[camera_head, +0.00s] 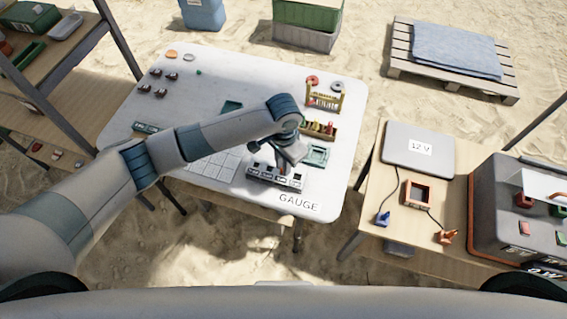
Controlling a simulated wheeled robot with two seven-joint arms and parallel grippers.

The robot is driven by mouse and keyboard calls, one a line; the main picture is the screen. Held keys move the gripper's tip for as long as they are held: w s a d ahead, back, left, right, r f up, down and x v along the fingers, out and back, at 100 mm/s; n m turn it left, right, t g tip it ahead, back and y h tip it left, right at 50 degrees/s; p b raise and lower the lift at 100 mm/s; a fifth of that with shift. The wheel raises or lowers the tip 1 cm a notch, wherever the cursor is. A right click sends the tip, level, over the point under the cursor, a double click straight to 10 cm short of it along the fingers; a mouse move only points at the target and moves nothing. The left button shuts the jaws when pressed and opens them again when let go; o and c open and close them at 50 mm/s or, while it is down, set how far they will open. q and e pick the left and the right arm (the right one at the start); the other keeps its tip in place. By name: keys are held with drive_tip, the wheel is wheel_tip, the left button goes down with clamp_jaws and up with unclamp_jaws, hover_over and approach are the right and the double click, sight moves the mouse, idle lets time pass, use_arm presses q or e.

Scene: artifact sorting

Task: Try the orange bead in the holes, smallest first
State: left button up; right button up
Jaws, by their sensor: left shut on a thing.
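My left arm reaches in from the left across the white table (225,65). My left gripper (283,165) points down over the grey gauge block (262,180), near its back edge. The gauge block has a row of small labelled spots along its front, and its holes are too small to make out. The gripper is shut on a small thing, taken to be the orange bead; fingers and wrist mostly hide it. I cannot tell whether the bead touches the block. A "GAUGE" label (299,202) lies in front of the block. My right gripper is not in view.
A green tray (317,155) and a wooden box with coloured pieces (322,131) stand right of the gripper. A white grid (213,166) lies left of the block. Several small dark pieces (160,92) sit at the far left.

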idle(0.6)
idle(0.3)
use_arm(q)
drive_tip(key=o, duration=1.3)
drive_tip(key=shift+p, duration=0.35)
drive_tip(key=shift+r+p, duration=2.95)
drive_tip(key=shift+p, duration=0.15)
drive_tip(key=shift+s, duration=0.1)
